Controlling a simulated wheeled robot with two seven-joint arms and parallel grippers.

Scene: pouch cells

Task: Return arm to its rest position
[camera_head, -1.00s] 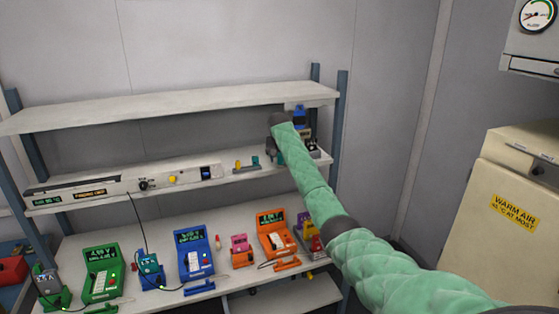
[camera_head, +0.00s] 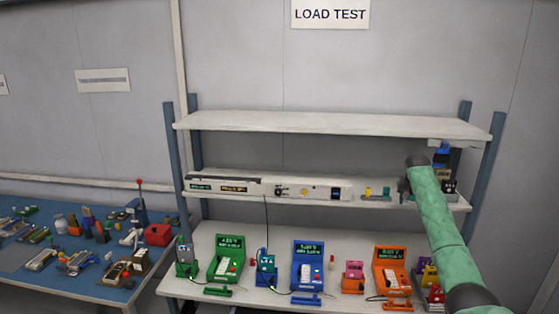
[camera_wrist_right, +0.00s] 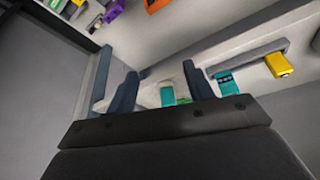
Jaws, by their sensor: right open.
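My right arm, in a green sleeve, reaches in from the lower right of the head view to the right end of the rack's middle shelf. My right gripper (camera_head: 405,186) is dark and partly hidden by its own wrist there. In the right wrist view its two dark fingers (camera_wrist_right: 162,75) stand apart with nothing held between them. A teal piece (camera_wrist_right: 168,97) shows beyond the gap between the fingers. My left gripper is in neither view.
The rack's top shelf (camera_head: 320,122) lies just above my right wrist. A blue and dark device (camera_head: 441,157) stands close by it. Colored testers, including a blue one (camera_head: 308,262), line the lower shelf. A blue table (camera_head: 130,293) with many small items stands left.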

